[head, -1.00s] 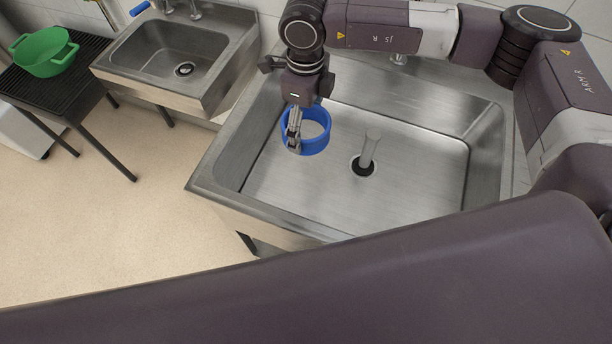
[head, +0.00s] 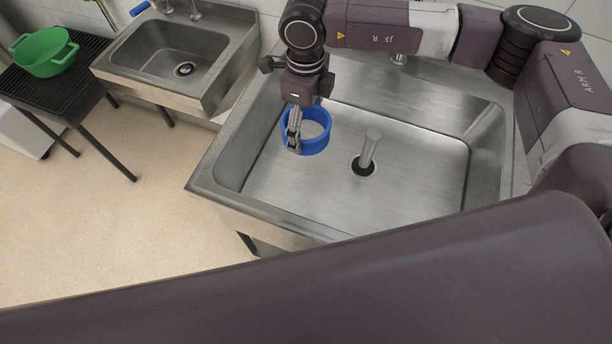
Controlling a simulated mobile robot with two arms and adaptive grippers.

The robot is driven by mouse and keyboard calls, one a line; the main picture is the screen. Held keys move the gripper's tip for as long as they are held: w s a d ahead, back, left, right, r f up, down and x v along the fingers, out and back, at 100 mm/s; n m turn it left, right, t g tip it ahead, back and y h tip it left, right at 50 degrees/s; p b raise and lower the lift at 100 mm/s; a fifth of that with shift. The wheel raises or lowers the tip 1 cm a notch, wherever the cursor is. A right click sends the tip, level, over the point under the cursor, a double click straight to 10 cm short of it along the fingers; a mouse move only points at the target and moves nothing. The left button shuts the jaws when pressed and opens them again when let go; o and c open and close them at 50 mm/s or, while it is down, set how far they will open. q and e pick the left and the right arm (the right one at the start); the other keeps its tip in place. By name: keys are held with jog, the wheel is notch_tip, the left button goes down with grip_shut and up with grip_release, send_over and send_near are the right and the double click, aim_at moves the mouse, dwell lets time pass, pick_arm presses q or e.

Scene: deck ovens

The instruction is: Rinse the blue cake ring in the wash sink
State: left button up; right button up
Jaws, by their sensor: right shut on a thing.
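The blue cake ring (head: 318,146) is in the left part of the large steel wash sink (head: 262,208), within the basin outline. My right gripper (head: 294,141) reaches down from above and is shut on the left side of the ring's wall. Part of the ring is hidden behind the gripper. I cannot tell whether the ring touches the basin floor. A grey standing pipe (head: 370,147) rises from the drain, to the right of the ring and apart from it. My left gripper is out of view.
A smaller steel sink (head: 150,83) stands to the left. Left of it, a green colander (head: 44,52) sits on a dark slatted stand (head: 88,62). The basin's right side is clear. Part of a tap (head: 399,58) shows behind my right arm.

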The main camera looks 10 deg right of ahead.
notch_tip(320, 180, up, 4)
jog(key=shift+p, duration=0.6)
dwell(0.6)
jog(key=s+d+r+n+b, duration=0.1)
jog(key=s+d+n, duration=0.3)
jog(key=n, duration=0.8)
jog(key=s+d+r+n+b, duration=0.2)
jog(key=s+d+n, duration=0.3)
jog(key=n, duration=0.8)
jog(key=s, duration=0.3)
